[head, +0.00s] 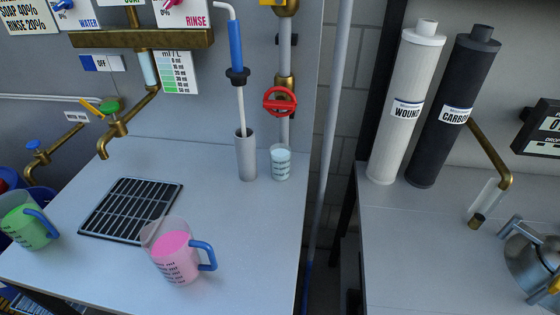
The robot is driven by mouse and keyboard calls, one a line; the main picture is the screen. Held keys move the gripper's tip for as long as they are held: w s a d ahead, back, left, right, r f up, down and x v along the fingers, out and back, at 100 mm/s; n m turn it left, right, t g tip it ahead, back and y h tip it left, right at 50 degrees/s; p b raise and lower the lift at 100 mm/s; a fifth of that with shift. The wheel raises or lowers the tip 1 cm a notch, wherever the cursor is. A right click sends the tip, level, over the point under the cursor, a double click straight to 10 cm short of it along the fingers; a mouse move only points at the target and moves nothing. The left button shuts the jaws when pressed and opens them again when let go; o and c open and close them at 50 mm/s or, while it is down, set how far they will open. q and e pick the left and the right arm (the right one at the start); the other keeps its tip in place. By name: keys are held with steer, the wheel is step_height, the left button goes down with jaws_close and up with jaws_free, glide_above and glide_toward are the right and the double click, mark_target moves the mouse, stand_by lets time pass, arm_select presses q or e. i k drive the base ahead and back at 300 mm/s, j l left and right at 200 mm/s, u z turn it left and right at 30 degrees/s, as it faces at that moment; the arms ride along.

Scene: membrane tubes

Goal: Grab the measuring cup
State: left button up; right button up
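A clear measuring cup (170,251) with pink contents and a blue handle stands upright near the front of the left counter, its handle towards the right. A second measuring cup (27,222) with green contents and a blue handle stands at the counter's left edge, partly cut off by the picture's edge. A smaller clear cup (280,163) with pale bluish contents and dark markings stands at the back, below a red valve wheel (280,101). The picture does not show which cup the task means. Neither of my grippers shows in the head view.
A black drain grate (131,210) lies between the large cups, near a brass tap (112,142). A grey tube holder (245,157) stands beside the small cup. A gap separates the right counter (405,250), which carries filter cylinders and a metal kettle (532,255).

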mark_target(280, 153)
steer(key=k+l+z, duration=0.1)
steer(key=z, duration=0.35)
steer(key=k+l+z, duration=0.1)
steer(key=l+z, duration=0.5)
steer(key=z, duration=0.3)
